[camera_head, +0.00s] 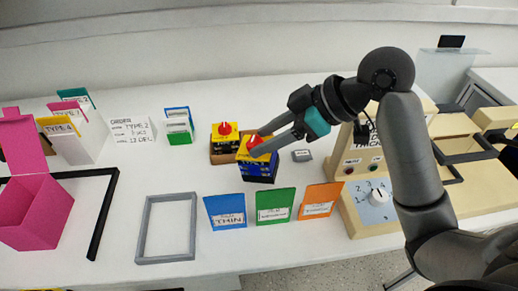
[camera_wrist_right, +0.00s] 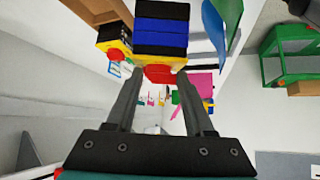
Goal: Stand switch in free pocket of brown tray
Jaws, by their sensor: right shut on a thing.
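My right gripper (camera_head: 258,141) comes in from the right and is shut on a switch (camera_head: 259,172) by its red-knobbed yellow top. The switch is upright, with a blue and black body. In the right wrist view the switch (camera_wrist_right: 161,30) extends beyond the fingertips (camera_wrist_right: 160,76). The brown tray (camera_head: 223,159) is behind and left of the held switch, partly hidden by it. Another yellow and black switch (camera_head: 226,137) with a red knob stands in the tray's left part. I cannot tell whether the held switch touches the tray or table. My left gripper is not in view.
Blue (camera_head: 225,212), green (camera_head: 275,206) and orange (camera_head: 320,201) card holders stand in front. A grey frame (camera_head: 167,258) lies front left. A beige box with a dial (camera_head: 372,206) is at right. A small grey plate (camera_head: 302,155) lies right of the held switch.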

